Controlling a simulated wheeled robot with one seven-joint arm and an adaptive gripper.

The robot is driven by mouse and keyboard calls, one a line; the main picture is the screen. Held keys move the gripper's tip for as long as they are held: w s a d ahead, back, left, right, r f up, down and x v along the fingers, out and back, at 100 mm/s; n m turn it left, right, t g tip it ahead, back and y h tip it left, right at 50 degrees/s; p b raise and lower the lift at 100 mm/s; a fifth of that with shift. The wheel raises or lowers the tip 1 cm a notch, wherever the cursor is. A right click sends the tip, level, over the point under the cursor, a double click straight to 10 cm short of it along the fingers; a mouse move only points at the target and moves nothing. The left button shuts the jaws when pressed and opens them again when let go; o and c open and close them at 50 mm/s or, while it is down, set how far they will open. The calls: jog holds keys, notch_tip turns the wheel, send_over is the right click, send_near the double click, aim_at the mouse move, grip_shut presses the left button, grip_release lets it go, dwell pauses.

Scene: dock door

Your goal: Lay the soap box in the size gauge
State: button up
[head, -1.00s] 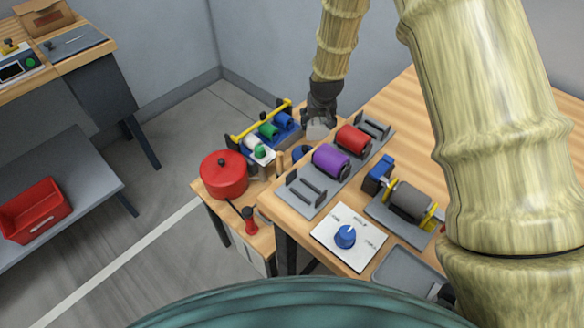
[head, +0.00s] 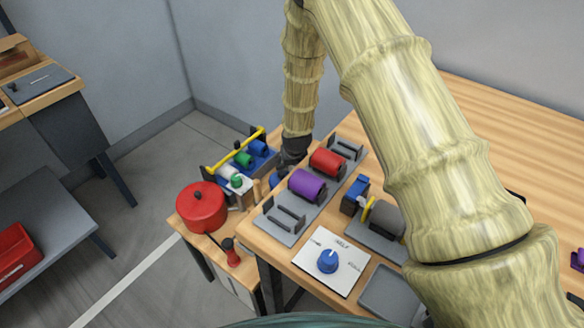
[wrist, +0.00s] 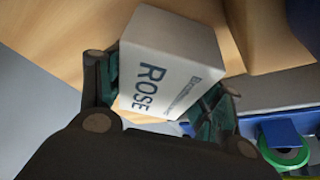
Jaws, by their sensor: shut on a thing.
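The soap box is a white carton marked ROSE (wrist: 160,70), tilted in the wrist view. My gripper (wrist: 163,98) is shut on it, with one finger on each side. In the head view my gripper (head: 292,150) is low at the far left edge of the bench, behind the red roll. The box cannot be made out there. I cannot identify the size gauge for certain in either view.
A grey rack with purple (head: 307,185) and red (head: 327,162) rolls stands close to my gripper. A yellow-handled blue carrier (head: 262,160) and a red pot (head: 201,207) are left of it. The bench's far right is largely clear.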

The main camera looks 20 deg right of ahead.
jog(key=shift+f, duration=0.1)
jog(key=shift+f, duration=0.2)
jog(key=o, duration=1.3)
jog(key=shift+o, duration=0.2)
